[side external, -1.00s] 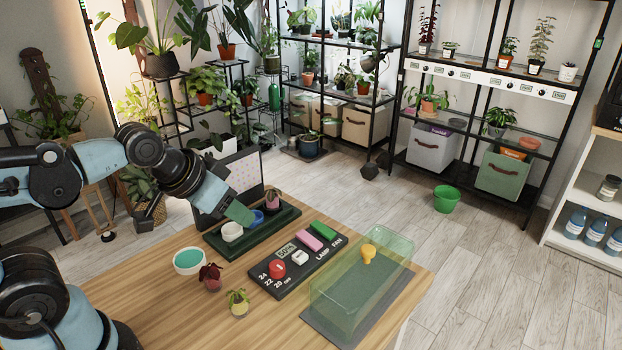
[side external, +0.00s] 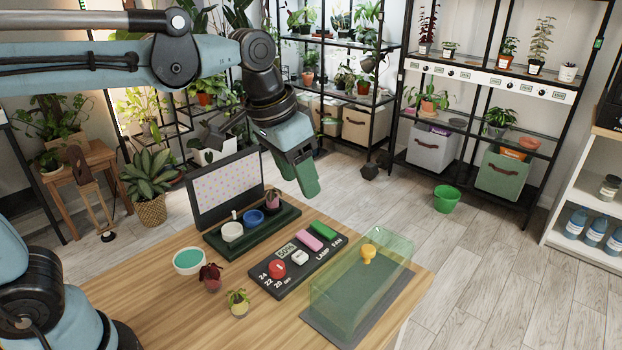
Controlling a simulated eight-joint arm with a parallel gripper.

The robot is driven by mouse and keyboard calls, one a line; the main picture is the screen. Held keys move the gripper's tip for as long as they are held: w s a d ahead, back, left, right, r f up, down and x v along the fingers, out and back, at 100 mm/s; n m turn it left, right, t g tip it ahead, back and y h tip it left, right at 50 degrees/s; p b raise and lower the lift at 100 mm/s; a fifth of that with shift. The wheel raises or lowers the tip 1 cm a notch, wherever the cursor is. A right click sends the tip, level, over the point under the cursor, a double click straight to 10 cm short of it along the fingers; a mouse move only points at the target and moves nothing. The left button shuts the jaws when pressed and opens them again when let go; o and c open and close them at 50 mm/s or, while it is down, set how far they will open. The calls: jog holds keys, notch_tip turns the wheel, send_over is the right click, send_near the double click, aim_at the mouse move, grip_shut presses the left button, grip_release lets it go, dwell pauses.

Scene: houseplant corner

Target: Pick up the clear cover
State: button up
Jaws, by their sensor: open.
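The clear cover (side external: 345,295) is a see-through, green-tinted box with a yellow knob (side external: 368,252) on top. It stands on a dark grey base (side external: 320,328) at the front right of the wooden table. My gripper (side external: 308,180) is in the air above the back of the table, up and to the left of the cover and apart from it. Its green fingers point down and nothing shows between them. The fingers overlap in this view, so the gap between them is hard to see.
A black control panel (side external: 283,290) with coloured switches lies left of the cover. Behind it stand a dark green tray (side external: 225,250) with small pots and a dotted screen (side external: 228,188). A white bowl (side external: 188,261) and two small plants (side external: 211,278) (side external: 238,303) stand at the left.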

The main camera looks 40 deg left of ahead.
aim_at(368, 248)
jog(key=w+d+m+g, duration=0.3)
jog(key=w+d+g, duration=0.15)
jog(key=d, duration=0.55)
jog(key=shift+t, duration=0.45)
jog(key=f, duration=0.3)
jog(key=d+f, duration=0.1)
jog(key=f, duration=0.7)
jog(key=shift+d+f, duration=0.15)
jog(key=shift+f, duration=0.05)
jog(key=shift+c, duration=0.3)
grip_shut()
